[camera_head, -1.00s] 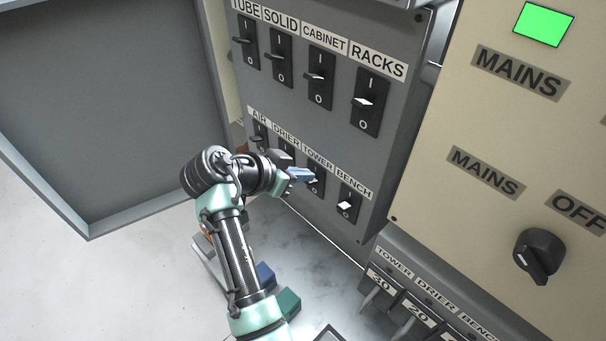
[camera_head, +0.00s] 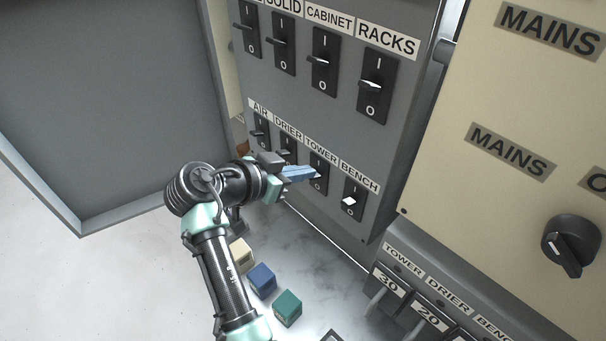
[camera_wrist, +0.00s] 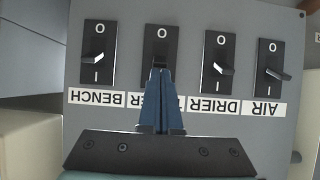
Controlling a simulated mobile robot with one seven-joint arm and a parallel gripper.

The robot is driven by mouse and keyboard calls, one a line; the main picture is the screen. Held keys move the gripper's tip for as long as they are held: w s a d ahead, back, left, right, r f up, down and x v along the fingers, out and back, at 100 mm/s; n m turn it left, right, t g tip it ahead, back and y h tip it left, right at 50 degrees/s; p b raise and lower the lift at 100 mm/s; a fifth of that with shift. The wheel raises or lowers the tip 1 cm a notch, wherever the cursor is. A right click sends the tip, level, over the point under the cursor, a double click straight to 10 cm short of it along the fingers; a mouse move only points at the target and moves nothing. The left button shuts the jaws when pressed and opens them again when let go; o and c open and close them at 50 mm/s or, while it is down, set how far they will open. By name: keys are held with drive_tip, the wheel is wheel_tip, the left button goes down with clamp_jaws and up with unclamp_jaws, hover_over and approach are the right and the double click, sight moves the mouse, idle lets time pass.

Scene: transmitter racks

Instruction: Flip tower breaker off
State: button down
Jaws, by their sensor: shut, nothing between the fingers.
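The tower breaker (camera_head: 319,163) is a black rocker switch marked I above and O below, in the lower row of the grey breaker panel (camera_head: 340,135). In the wrist view the tower breaker (camera_wrist: 160,42) appears upside down, O at the top. My gripper (camera_head: 314,175) is shut, its blue fingers empty. Its tips (camera_wrist: 159,68) lie over the middle of the tower breaker and hide most of its lever and part of the TOWER label. I cannot tell the lever's position or whether the tips touch it.
The drier breaker (camera_wrist: 217,60) and bench breaker (camera_wrist: 98,53) flank the tower breaker closely. The air breaker (camera_head: 261,131) is farther left. An open panel door (camera_head: 110,100) stands left. A beige mains cabinet (camera_head: 490,200) with a black knob (camera_head: 570,244) is right. Coloured blocks (camera_head: 262,279) lie below.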

drive_tip(key=shift+a+f+b, duration=0.1)
drive_tip(key=shift+f+b, duration=0.25)
drive_tip(key=shift+b, duration=0.2)
drive_tip(key=f+t+h+b, duration=0.1)
drive_tip(key=b, duration=0.6)
drive_tip(key=f+t+h+b, duration=0.1)
drive_tip(key=t+h+b, duration=0.1)
drive_tip(key=b, duration=0.5)
drive_tip(key=s+a+f+t+h+b, duration=0.1)
drive_tip(key=t+h+b, duration=0.1)
drive_tip(key=b, duration=0.4)
drive_tip(key=shift+b, duration=0.4)
drive_tip(key=shift+f, duration=0.1)
